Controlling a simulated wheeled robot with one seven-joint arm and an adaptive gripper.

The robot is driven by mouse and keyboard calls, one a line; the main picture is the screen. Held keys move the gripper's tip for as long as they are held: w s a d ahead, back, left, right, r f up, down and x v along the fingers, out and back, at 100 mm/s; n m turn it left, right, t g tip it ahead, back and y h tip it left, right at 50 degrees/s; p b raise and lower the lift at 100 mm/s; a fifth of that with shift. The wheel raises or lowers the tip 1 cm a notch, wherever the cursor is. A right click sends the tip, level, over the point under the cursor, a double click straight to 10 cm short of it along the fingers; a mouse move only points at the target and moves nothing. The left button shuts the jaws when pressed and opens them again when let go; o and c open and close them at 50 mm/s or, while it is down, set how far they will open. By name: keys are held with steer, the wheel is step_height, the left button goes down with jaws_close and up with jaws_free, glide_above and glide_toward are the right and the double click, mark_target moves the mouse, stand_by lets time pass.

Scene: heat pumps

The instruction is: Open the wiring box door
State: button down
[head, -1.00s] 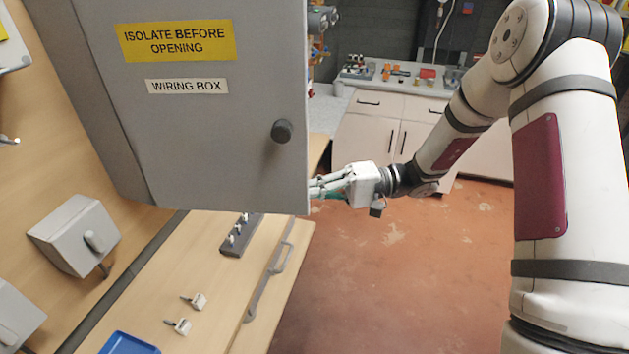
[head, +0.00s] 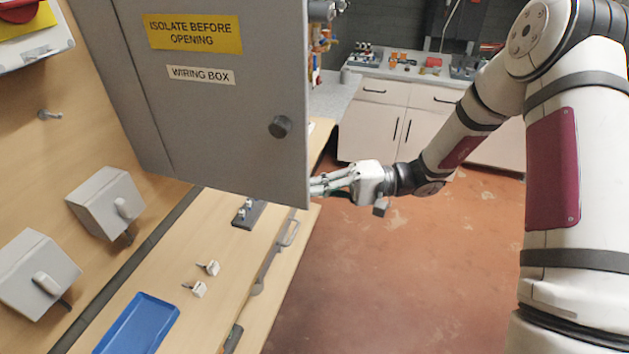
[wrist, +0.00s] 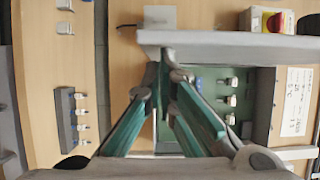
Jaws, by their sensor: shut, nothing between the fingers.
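The grey wiring box door (head: 215,130) fills the upper left of the head view, with a yellow warning label, a "WIRING BOX" label and a dark round knob (head: 280,127). It stands at least partly open: the wrist view shows the box interior (wrist: 245,88) with a green back panel and several small fittings. My gripper (wrist: 165,72) is shut and empty. In the head view my gripper (head: 330,184) is at the door's right edge, below the knob, its fingertips partly hidden by the door. I cannot tell whether they touch it.
Grey boxes (head: 105,203) are on the wooden board at left. The bench below holds a blue tray (head: 138,325), small white parts (head: 208,268) and a dark strip (head: 247,214). A red switch (wrist: 276,22) is above right in the wrist view. The red floor (head: 400,280) is clear.

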steer(key=shift+s+a, duration=0.15)
steer(key=shift+s, duration=0.7)
